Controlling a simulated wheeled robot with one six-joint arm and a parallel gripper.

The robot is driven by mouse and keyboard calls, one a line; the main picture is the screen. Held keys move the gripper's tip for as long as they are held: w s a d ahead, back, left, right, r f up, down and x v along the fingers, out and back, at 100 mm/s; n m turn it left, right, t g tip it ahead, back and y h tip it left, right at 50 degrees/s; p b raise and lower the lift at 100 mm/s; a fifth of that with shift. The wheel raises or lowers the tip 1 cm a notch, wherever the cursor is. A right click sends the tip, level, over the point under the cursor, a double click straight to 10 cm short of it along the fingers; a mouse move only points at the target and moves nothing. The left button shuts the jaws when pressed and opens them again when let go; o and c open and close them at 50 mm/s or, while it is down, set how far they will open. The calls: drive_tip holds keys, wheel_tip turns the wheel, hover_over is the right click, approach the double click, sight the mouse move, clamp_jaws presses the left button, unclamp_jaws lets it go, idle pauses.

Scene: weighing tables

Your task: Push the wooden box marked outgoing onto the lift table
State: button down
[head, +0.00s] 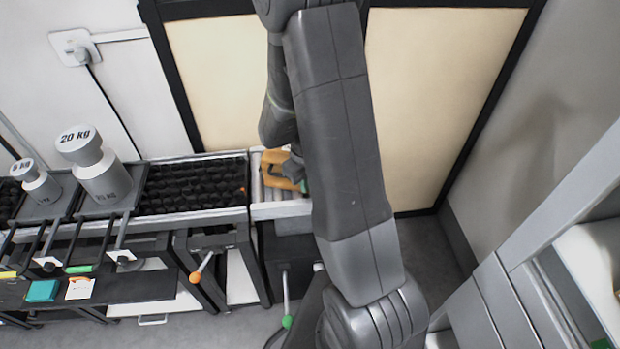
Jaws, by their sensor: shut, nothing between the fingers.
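A wooden box (275,181), orange-brown, sits on a short section of pale rollers (257,193) at the right end of the table row. My arm hides its right part, and I cannot read any marking on it. My gripper (294,170) is a dark shape at the box, shut and partly hidden by my arm; I cannot tell whether it touches the box. Left of the rollers, beside them, is a table topped with black rollers (195,187), empty. No label shows which table is the lift table.
A 20 kg weight (100,170) and a smaller weight (38,184) stand on plates farther left. Levers with an orange knob (196,277) and a green knob (287,321) stick out in front. A cream-panelled wall (440,90) closes the back.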

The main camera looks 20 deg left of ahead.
drive_tip(key=shift+w+a, duration=0.2)
drive_tip(key=shift+a, duration=0.3)
drive_tip(key=shift+w+a, duration=0.2)
drive_tip(key=shift+a, duration=0.3)
drive_tip(key=shift+w+a, duration=0.3)
drive_tip(key=shift+a, duration=0.3)
drive_tip(key=shift+w+a, duration=0.3)
drive_tip(key=shift+a, duration=0.3)
drive_tip(key=shift+d, duration=0.25)
drive_tip(key=s+d+r+b, duration=0.1)
drive_tip(key=d+r, duration=0.2)
drive_tip(key=r, duration=0.7)
drive_tip(key=shift+s, duration=0.35)
